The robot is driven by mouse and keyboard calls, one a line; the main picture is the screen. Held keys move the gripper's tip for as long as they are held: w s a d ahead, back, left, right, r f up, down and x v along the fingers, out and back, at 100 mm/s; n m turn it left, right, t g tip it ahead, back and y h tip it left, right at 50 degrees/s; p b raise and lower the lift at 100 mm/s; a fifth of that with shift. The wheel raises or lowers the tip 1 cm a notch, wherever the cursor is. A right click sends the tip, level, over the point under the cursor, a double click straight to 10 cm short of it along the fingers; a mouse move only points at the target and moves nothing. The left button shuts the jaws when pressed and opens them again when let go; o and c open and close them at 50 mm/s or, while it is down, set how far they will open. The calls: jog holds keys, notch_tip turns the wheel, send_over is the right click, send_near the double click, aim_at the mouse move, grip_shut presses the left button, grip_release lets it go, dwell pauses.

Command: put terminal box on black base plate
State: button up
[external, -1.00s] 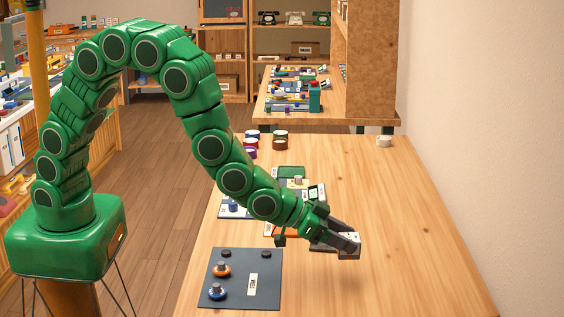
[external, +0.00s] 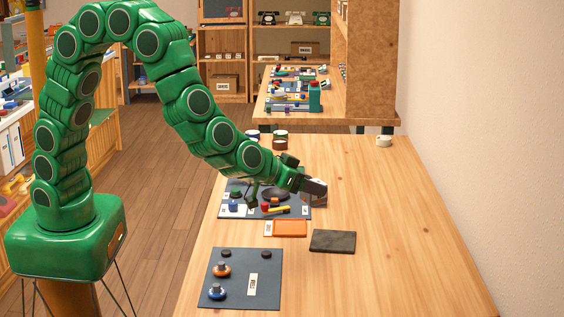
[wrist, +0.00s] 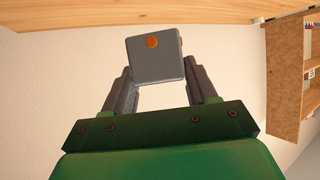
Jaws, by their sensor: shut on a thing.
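The terminal box (wrist: 154,62) is a small grey block with an orange dot, held between the two fingers of my gripper (wrist: 160,85) in the wrist view. In the external view my gripper (external: 314,190) is shut on the box (external: 319,200), over the table's middle. The black base plate (external: 332,241) is a flat dark rectangle lying on the table, with nothing on it. My gripper is beyond it in the picture and a little to its left. The height of the box above the table is hard to tell.
An orange plate (external: 291,228) lies left of the black plate. A blue-grey board (external: 236,275) with knobs is at the front left. Another board (external: 230,212) with small parts lies partly behind my gripper. The right side of the wooden table (external: 400,230) is clear.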

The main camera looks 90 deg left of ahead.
jog(key=s+a+n+g+y, duration=0.2)
jog(key=s+a, duration=0.2)
jog(key=s, duration=0.3)
send_over(330, 241)
jog(key=shift+n+y, duration=0.4)
jog(key=f, duration=0.9)
jog(key=shift+s+d+f, duration=0.15)
jog(key=shift+s+f, duration=0.1)
jog(key=shift+s, duration=0.15)
jog(key=shift+w+f, duration=0.35)
jog(key=shift+f, duration=1.7)
jog(key=shift+f, duration=0.2)
jog(key=o, duration=1.1)
jog(key=shift+c, duration=0.2)
jog(key=shift+r, duration=0.1)
